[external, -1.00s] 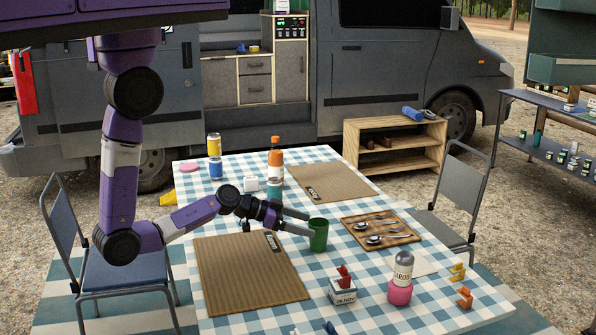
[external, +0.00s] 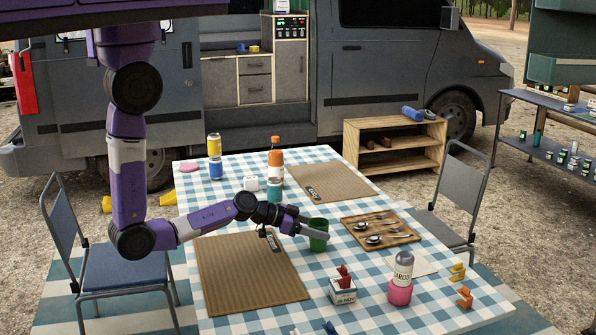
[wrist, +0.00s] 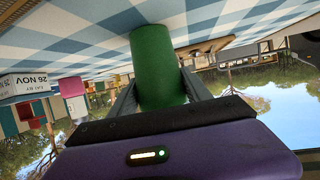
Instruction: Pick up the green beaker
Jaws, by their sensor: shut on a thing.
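The green beaker (external: 318,235) stands on the checked tablecloth near the middle of the table, left of the cutlery board. My gripper (external: 312,229) reaches in from the left and is shut on the beaker, with one finger on each side of it. In the wrist view the green beaker (wrist: 157,68) sits between the two fingers (wrist: 158,95). The beaker looks upright and at table level; I cannot tell whether its base is clear of the cloth.
A wooden board with spoons (external: 402,239) lies right of the beaker. A woven mat (external: 250,285) lies in front of it, another mat (external: 335,182) behind. A pink-based bottle (external: 401,290) and a date block (external: 342,291) stand at the front. An orange bottle (external: 275,160) stands behind.

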